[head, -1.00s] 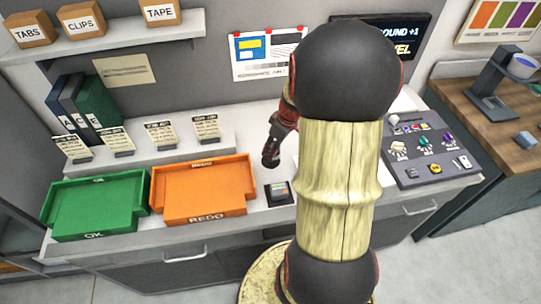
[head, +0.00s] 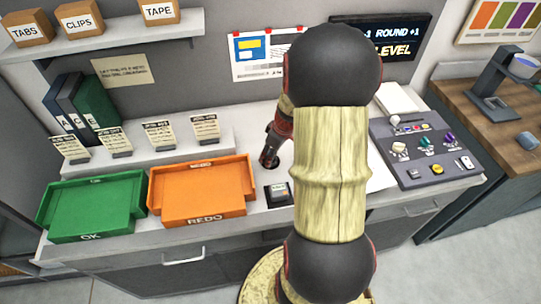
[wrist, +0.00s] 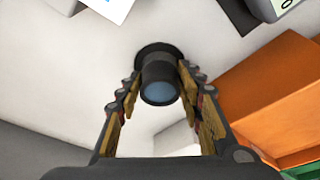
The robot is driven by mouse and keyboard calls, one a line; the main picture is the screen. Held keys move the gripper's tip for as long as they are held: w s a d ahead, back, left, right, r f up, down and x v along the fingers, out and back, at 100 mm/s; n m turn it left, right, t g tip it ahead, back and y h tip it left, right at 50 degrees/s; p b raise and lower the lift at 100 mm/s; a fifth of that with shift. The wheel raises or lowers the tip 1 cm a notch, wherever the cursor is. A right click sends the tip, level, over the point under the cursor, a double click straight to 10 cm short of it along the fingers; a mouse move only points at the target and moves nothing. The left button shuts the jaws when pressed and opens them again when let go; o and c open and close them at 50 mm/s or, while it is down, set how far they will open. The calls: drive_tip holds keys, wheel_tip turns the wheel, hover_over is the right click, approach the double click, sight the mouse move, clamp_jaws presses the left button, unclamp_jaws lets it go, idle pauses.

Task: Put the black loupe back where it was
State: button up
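The black loupe (wrist: 158,84) is a short dark cylinder with a bluish lens, between the fingertips of my gripper (wrist: 160,76) in the wrist view. Both tan finger pads lie against its sides, as far as I can see. Its far end meets a dark round spot (wrist: 155,49) on the pale counter; whether it rests in it or hovers just above cannot be told. In the head view my gripper (head: 269,161) points down at the counter, right of the orange tray, and the loupe is hard to separate from the dark fingers.
An orange REDO tray (head: 203,208) and a green OK tray (head: 90,230) stand to the left. A small black box (head: 278,195) lies in front of my gripper. A grey panel with small items (head: 440,165) is at the right. Card holders line the raised ledge behind.

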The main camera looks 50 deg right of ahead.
sight(277, 165)
drive_tip(key=o, duration=0.4)
drive_tip(key=shift+o, duration=0.2)
drive_tip(key=p+v, duration=0.2)
drive_tip(key=v, duration=1)
drive_tip(key=shift+r+p, duration=0.2)
drive_tip(key=shift+p, duration=0.15)
drive_tip(key=w+a+r, duration=0.3)
drive_tip(key=a+r, duration=0.3)
drive_tip(key=a, duration=0.3)
drive_tip(key=s+a+r+t, duration=0.1)
drive_tip(key=s+a+r, duration=0.2)
drive_tip(key=a, duration=0.4)
drive_tip(key=s+a+r, duration=0.2)
drive_tip(key=a+r, duration=0.1)
drive_tip(key=a, duration=0.5)
drive_tip(key=s+a+r+m+t, duration=0.1)
drive_tip(key=s+a+r, duration=0.2)
drive_tip(key=a, duration=0.5)
drive_tip(key=shift+s+a+r+t, duration=0.2)
drive_tip(key=shift+s+r+t, duration=0.1)
drive_tip(key=shift+r, duration=0.2)
